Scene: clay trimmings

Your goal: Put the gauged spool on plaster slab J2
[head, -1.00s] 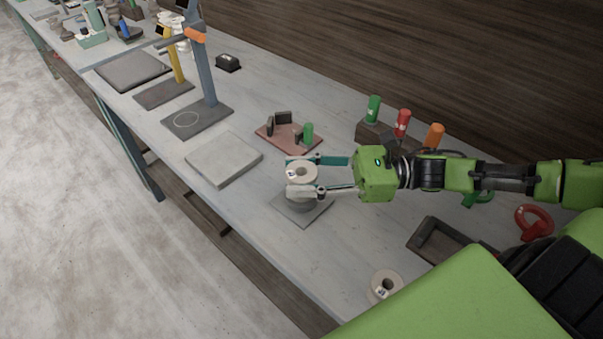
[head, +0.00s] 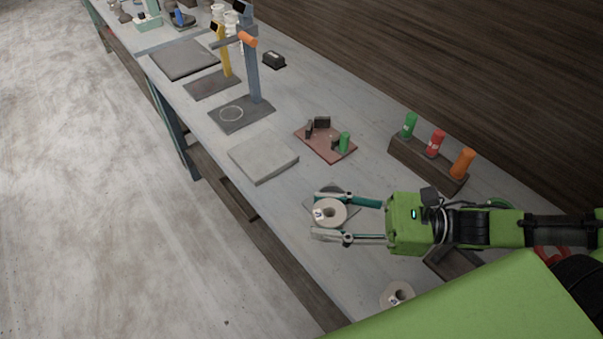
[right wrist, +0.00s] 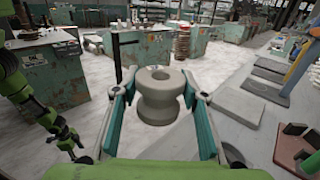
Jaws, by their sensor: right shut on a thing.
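My right gripper (head: 322,217) is shut on a pale beige spool (head: 332,213) with a central hole and a small dark mark on top. The right wrist view shows this spool (right wrist: 158,95) upright between the two fingers, its waist narrower than its ends. The light grey plaster slab (head: 262,156) lies flat and empty, up and left of the gripper in the head view; I cannot read a label on it. In the right wrist view, green arm parts (right wrist: 22,88) show at the left; my left gripper's fingers cannot be made out.
A dark pad (head: 351,207) with a round grey piece lies partly hidden behind the gripper. A second spool (head: 396,293) stands near the front edge. A reddish plate (head: 325,146) with small blocks, a rack (head: 428,165) of coloured cylinders and a tall stand (head: 252,70) are farther back.

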